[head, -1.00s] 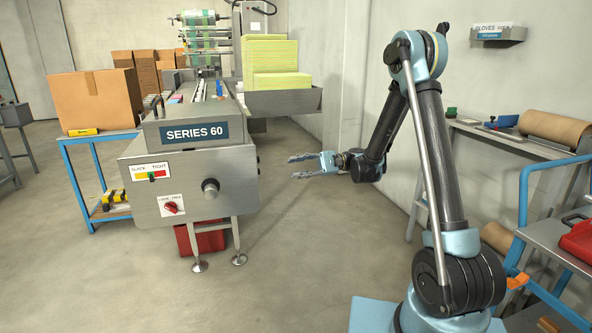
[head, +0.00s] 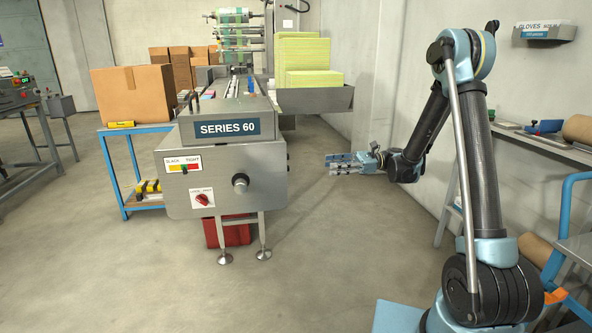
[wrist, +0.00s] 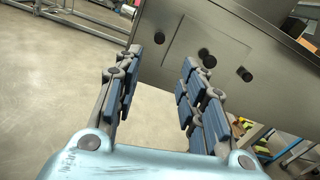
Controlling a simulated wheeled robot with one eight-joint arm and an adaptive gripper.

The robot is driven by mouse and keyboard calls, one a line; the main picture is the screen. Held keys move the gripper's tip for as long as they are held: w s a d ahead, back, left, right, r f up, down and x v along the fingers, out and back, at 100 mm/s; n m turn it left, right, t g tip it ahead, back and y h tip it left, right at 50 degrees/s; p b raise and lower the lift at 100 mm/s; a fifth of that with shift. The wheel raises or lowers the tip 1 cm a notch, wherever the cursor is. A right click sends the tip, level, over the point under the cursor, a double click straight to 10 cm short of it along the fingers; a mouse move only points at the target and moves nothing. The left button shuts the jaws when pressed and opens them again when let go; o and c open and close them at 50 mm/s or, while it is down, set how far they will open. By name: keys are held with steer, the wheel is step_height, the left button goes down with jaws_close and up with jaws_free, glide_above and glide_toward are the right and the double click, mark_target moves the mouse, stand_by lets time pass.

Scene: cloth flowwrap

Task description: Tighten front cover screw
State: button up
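The grey machine marked SERIES 60 (head: 180,185) stands left of centre in the head view. I cannot tell which fitting is the cover screw. My gripper (head: 330,163) is in the air to the right of the machine, apart from it. In the wrist view my gripper (wrist: 160,68) is open and empty. Beyond its fingers is a steel panel (wrist: 185,28) with dark knobs (wrist: 207,58).
A blue table (head: 120,131) with a cardboard box (head: 133,94) stands left of the machine. A red bin (head: 232,232) sits beneath it. A stack of yellow-green sheets (head: 310,62) lies on a grey tray behind. The floor in front and right of the machine is clear.

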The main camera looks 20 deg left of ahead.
steer(key=x, duration=1.5)
steer(key=shift+w, duration=0.1)
jaws_close()
